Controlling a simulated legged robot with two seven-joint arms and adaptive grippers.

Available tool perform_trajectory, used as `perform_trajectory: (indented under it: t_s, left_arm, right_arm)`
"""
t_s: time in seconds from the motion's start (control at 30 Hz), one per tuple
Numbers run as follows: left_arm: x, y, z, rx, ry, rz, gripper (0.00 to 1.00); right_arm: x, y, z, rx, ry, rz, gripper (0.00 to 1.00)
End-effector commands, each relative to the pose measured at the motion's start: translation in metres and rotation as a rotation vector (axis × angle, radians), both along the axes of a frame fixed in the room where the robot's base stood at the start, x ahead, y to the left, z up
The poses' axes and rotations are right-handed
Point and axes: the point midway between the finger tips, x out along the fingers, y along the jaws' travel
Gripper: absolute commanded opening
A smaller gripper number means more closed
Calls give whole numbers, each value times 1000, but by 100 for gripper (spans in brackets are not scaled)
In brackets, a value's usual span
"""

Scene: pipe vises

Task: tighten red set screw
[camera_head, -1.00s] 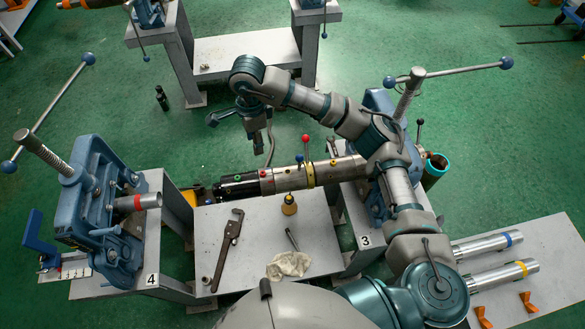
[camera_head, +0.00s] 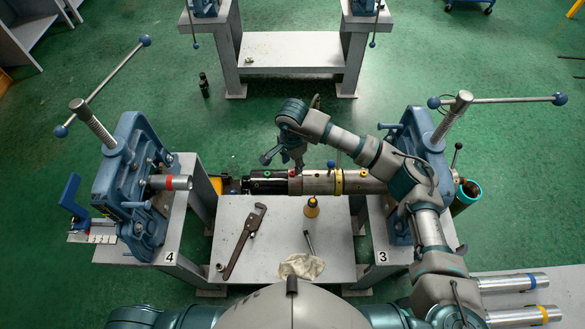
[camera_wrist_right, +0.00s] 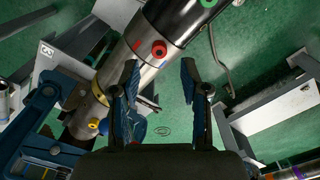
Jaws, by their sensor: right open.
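The red set screw (camera_wrist_right: 158,48) is a round red knob with a dark centre on the steel collar of a horizontal pipe assembly (camera_head: 362,183). My right gripper (camera_wrist_right: 160,78) is open and empty. In the right wrist view, the screw shows just beyond its two fingers, near the middle of the gap and slightly toward the left finger. Neither finger visibly touches it. In the head view, my right gripper (camera_head: 297,160) hangs over the pipe close to the screw and partly hides that area. My left gripper is not in view.
A green screw (camera_wrist_right: 207,3) sits farther along on the black section. A blue-knobbed part (camera_head: 331,163) and a yellow ring (camera_head: 339,182) lie to the right on the pipe. Vise 3 (camera_head: 425,130) holds its right end. A pipe wrench (camera_head: 244,240) and cloth (camera_head: 300,266) lie on the shelf below.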

Motion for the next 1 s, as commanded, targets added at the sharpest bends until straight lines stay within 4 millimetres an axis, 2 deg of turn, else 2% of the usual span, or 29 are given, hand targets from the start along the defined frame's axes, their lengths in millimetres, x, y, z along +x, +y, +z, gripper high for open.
perform_trajectory:
  t_s: [0.1, 0.3, 0.63, 0.67, 0.8, 0.83, 1.0]
  left_arm:
    - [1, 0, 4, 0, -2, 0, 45]
    - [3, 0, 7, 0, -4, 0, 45]
    - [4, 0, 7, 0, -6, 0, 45]
    - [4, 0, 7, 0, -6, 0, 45]
    - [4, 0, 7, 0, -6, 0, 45]
    - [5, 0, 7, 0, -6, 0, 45]
    - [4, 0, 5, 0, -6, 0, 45]
  right_arm:
    - [-1, 0, -22, 0, 1, 0, 45]
    - [0, 0, -43, 0, 0, -1, 45]
    - [0, 0, -47, -1, -1, 0, 45]
    - [0, 0, -47, -1, -1, 0, 40]
    - [0, 0, -47, 1, -1, 0, 5]
    - [0, 0, -47, 1, -1, 0, 0]
    - [1, 0, -48, 1, -2, -10, 0]
